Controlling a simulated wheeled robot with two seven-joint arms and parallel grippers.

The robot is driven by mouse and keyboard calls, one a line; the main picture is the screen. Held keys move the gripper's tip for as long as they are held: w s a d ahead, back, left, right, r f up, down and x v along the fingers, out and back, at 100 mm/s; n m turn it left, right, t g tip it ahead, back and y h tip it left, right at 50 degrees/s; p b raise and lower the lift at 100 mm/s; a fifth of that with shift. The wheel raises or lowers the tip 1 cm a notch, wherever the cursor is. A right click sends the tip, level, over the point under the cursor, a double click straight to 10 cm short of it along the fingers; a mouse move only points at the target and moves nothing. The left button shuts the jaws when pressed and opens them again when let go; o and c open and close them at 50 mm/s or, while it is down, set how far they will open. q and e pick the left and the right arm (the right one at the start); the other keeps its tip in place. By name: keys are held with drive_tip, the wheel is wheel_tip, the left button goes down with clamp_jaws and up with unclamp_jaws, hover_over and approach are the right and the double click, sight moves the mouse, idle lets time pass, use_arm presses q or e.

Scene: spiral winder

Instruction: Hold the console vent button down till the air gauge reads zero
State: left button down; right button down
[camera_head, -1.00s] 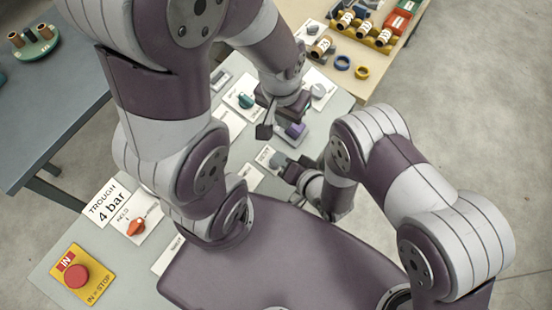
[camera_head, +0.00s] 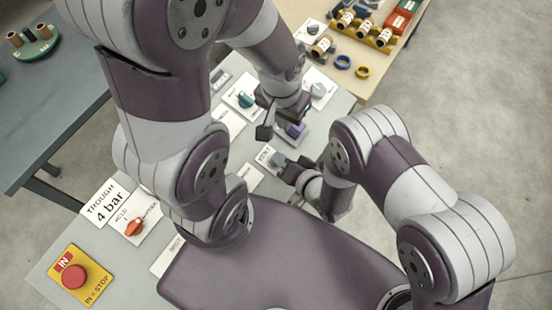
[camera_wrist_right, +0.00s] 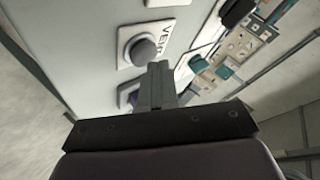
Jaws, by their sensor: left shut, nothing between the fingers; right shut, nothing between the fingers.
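The vent button is a grey round button on a white plate marked VENT (camera_head: 265,155). In the right wrist view the button (camera_wrist_right: 143,51) stands in its light collar. My right gripper (camera_head: 286,170) is shut and empty, with its fingertips (camera_wrist_right: 160,68) right beside the button's edge in that view. I cannot tell whether they touch or press it. My left gripper (camera_head: 265,131) is shut and empty above the console, near a purple control (camera_head: 294,131). No air gauge can be made out; a card reads TROUGH 4 bar (camera_head: 104,204).
The console (camera_head: 60,238) also carries a red stop button (camera_head: 74,275) on a yellow plate, an orange knob (camera_head: 134,227) and a teal knob (camera_head: 245,100). A wooden table (camera_head: 385,62) with spools and rings stands beyond. A grey table (camera_head: 50,100) is at left.

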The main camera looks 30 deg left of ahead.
drive_tip(key=shift+a+f+b, duration=0.1)
drive_tip(key=shift+f+b, duration=0.3)
idle(3.8)
drive_tip(key=shift+d+r+p, duration=0.25)
drive_tip(key=shift+r+p, duration=0.45)
drive_tip(key=shift+r, duration=0.15)
drive_tip(key=r+p, duration=0.1)
drive_tip(key=d+r+p, duration=0.1)
drive_tip(key=r+p, duration=0.2)
drive_tip(key=shift+d+r, duration=0.25)
drive_tip(key=shift+r, duration=0.1)
